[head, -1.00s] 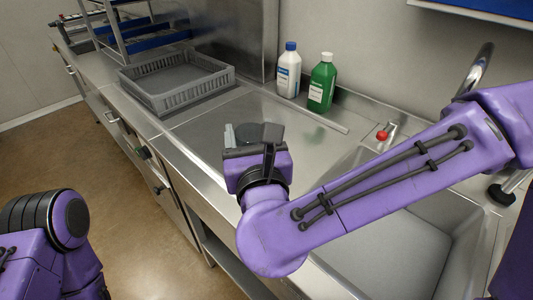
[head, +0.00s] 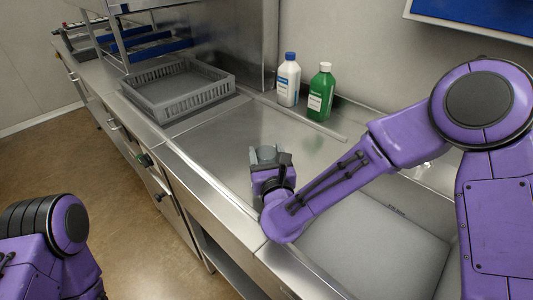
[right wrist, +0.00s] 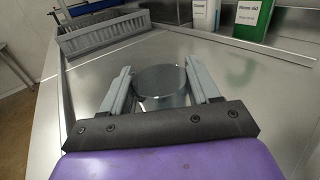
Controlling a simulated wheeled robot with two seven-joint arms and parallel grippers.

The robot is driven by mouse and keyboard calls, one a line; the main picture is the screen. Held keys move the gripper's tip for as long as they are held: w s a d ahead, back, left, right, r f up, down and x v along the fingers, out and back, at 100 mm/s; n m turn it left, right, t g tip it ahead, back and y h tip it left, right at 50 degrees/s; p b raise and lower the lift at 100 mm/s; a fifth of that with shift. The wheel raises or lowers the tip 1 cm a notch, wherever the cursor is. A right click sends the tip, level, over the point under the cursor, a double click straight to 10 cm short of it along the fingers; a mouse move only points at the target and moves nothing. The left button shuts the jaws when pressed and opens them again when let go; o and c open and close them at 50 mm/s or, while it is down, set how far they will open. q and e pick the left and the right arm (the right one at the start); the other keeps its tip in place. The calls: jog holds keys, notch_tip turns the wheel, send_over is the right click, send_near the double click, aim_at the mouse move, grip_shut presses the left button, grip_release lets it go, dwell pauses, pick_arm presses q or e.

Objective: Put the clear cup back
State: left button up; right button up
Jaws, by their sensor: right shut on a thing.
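The clear cup (right wrist: 160,84) is between the two grey fingers of my right gripper (right wrist: 158,88) in the right wrist view, and the gripper is shut on it. In the head view the clear cup (head: 266,154) shows at the tip of my right gripper (head: 271,160), over the steel counter's near part, left of the sink. Whether its base touches the counter I cannot tell. My left arm shows at the lower left of the head view, but its gripper is out of view.
A grey rack basket (head: 180,92) stands on the counter at the back left. A white bottle with a blue cap (head: 288,80) and a green bottle (head: 320,93) stand by the wall. The sink (head: 375,245) lies to the right. The counter (head: 215,135) between basket and gripper is clear.

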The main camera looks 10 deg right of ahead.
jog(key=shift+s+f+b, duration=0.1)
jog(key=shift+f+b, duration=0.05)
jog(key=shift+b, duration=0.2)
jog(key=o, duration=1.1)
